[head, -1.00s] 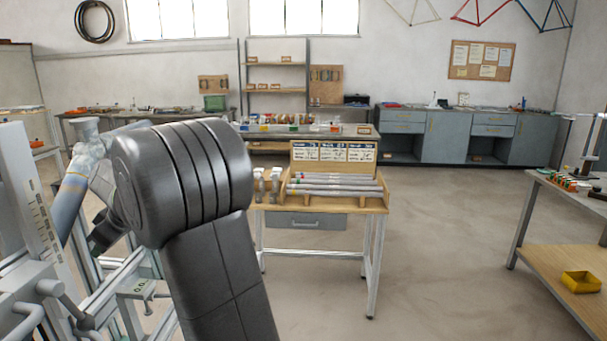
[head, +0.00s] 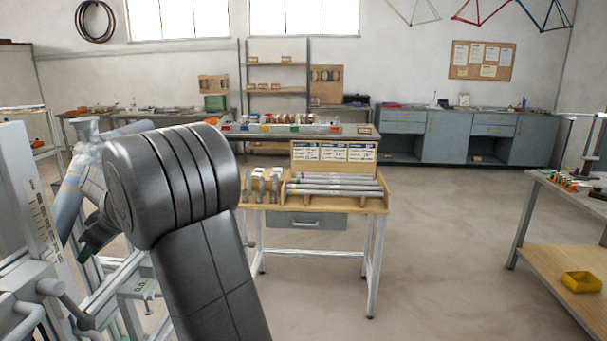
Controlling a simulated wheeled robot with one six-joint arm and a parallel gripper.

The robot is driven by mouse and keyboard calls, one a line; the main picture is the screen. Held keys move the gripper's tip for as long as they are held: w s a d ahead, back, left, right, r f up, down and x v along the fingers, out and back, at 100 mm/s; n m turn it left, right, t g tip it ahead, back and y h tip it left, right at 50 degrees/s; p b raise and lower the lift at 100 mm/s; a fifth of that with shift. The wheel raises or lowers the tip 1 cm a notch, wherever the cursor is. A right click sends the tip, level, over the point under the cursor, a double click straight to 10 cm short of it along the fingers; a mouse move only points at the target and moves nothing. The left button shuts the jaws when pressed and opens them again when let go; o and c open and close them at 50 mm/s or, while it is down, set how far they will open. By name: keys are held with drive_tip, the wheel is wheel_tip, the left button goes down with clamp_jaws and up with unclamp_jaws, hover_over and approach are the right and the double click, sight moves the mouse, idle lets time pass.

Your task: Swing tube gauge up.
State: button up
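The frame jig (head: 25,210) fills the left edge of the head view, with a pale upright plate that carries a marked scale. No part of it can be picked out for certain as the tube gauge. A small grey block with a dark marking (head: 137,284) sits low on the jig's rails. My gripper (head: 88,248) shows only as a dark piece with a small green patch, left of my large black arm link and over the jig. My arm hides much of it, and its fingers cannot be made out.
Grey handles (head: 65,302) stick out at the lower left of the jig. A wooden-topped stand (head: 375,206) holding grey tubes (head: 335,187) is in the middle. A bench (head: 545,262) with a yellow bin (head: 581,282) stands at the right. The floor between them is clear.

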drive_tip(key=v, duration=0.7)
drive_tip(key=shift+p, duration=0.3)
idle(0.5)
drive_tip(key=x, duration=0.7)
drive_tip(key=shift+b, duration=0.3)
drive_tip(key=shift+d, duration=0.1)
